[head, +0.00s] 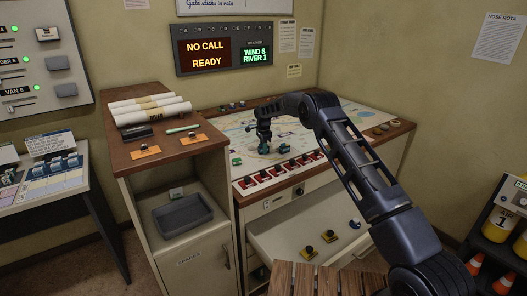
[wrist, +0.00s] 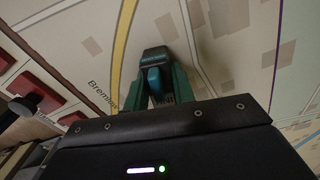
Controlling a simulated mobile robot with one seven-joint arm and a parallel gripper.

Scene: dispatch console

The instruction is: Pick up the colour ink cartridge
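A small dark block with a teal-blue front (wrist: 154,78) is between the green fingers of my gripper (wrist: 157,88) in the wrist view. In the head view my gripper (head: 260,146) points down, low over the map table (head: 338,117), left of the map's middle. Whether the block rests on the map or is lifted is hidden by the fingers.
Another small dark-and-teal piece (head: 284,149) lies right of my gripper. A row of red switches (head: 290,167) lines the table's front. The left cabinet holds rolled papers (head: 150,108) and a grey tray (head: 182,214). An open drawer (head: 300,228) is below the table.

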